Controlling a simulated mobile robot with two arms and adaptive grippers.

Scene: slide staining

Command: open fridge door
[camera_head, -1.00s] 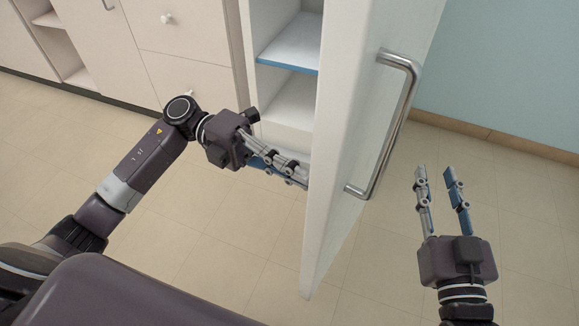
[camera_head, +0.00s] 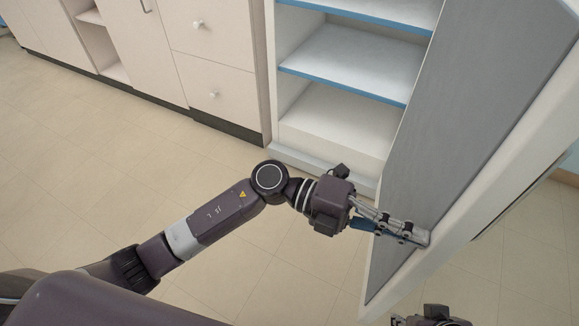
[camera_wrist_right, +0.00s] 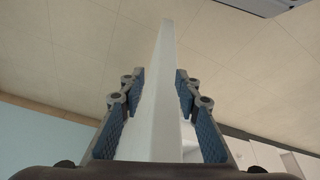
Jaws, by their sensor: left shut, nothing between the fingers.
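The fridge (camera_head: 333,133) stands open at the upper right of the head view, its white shelves with blue front edges showing. Its door (camera_head: 470,120) is swung wide, with the grey inner face towards me. My left gripper (camera_head: 426,238) is shut and empty, its fingertips at the inner face near the door's free edge. My right gripper (camera_wrist_right: 160,74) is open in the right wrist view, with the door's white edge (camera_wrist_right: 164,60) showing between its spread fingers. In the head view only a bit of the right gripper's body shows at the bottom. The door handle cannot be made out.
Beige cabinets with drawers (camera_head: 205,60) line the wall left of the fridge. The tiled floor (camera_head: 130,170) in front of them is clear.

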